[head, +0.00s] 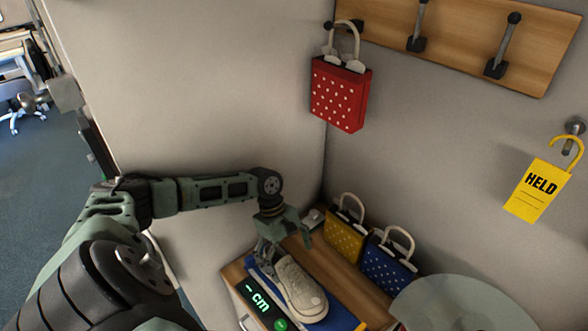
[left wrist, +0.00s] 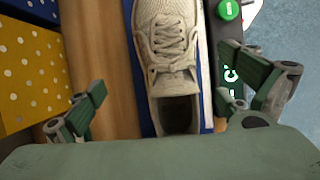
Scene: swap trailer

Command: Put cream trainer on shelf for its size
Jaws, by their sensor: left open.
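The cream trainer (head: 299,288) lies on a blue measuring board (head: 342,317) on the wooden bench top. Beside it a dark display (head: 259,300) shows a dash and "cm" in green, with a green button at its end. My left gripper (head: 286,244) is above the heel end of the trainer. In the left wrist view the trainer (left wrist: 168,40) points away, its opening towards me, between the two open fingers of the left gripper (left wrist: 160,108). The fingers stand apart from the shoe on both sides. My right gripper is not in view. No sized shelf can be made out.
A yellow dotted bag (head: 344,229) and a blue dotted bag (head: 388,263) stand behind the trainer. A red dotted bag (head: 340,95) hangs from a wall peg. A yellow "HELD" tag (head: 538,190) hangs at right. A pale round surface (head: 462,303) is at lower right.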

